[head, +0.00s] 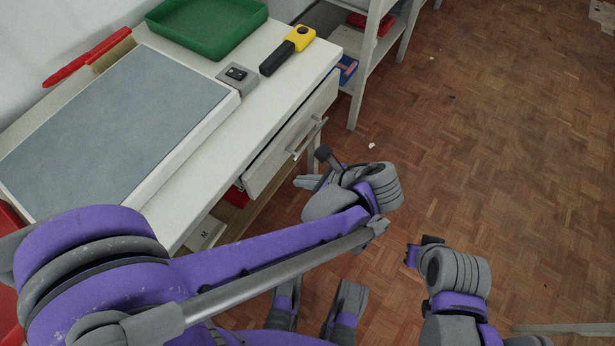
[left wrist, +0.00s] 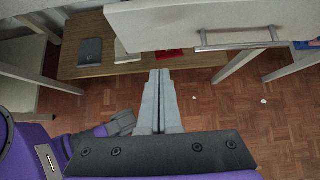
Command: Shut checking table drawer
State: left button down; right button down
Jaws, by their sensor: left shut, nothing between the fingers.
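The checking table (head: 230,112) is white, and its drawer (head: 293,137) has a bar handle (head: 307,138). The drawer stands out from the table's front edge in the head view. In the left wrist view the drawer front (left wrist: 200,24) and handle (left wrist: 238,40) fill the upper right. My left gripper (head: 305,182) is in front of and below the drawer, its fingers (left wrist: 158,100) together and empty. It looks apart from the drawer front. My right arm shows at the lower right of the head view; its fingertips cannot be made out.
On the table are a grey panel (head: 115,120), a green tray (head: 207,22), a small grey switch box (head: 237,77) and a yellow and black tool (head: 289,48). A lower shelf (left wrist: 120,66) lies under the drawer. A rack (head: 372,60) stands behind.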

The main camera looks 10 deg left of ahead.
aim_at(267, 163)
pick_arm(q)
jog(key=a+f, duration=0.1)
jog(key=a, duration=0.1)
jog(key=w+a+f+b, duration=0.1)
jog(key=a, duration=0.1)
jog(key=w+a+f, duration=0.1)
jog(key=a+f, duration=0.1)
jog(key=a, duration=0.1)
jog(key=shift+w, duration=0.25)
jog(key=shift+w+a, duration=0.15)
jog(key=shift+a, duration=0.1)
jog(key=a, duration=0.1)
jog(key=w+a, duration=0.1)
jog(key=a, duration=0.2)
jog(key=shift+w+a, duration=0.25)
jog(key=shift+w, duration=0.05)
jog(key=shift+r, duration=0.1)
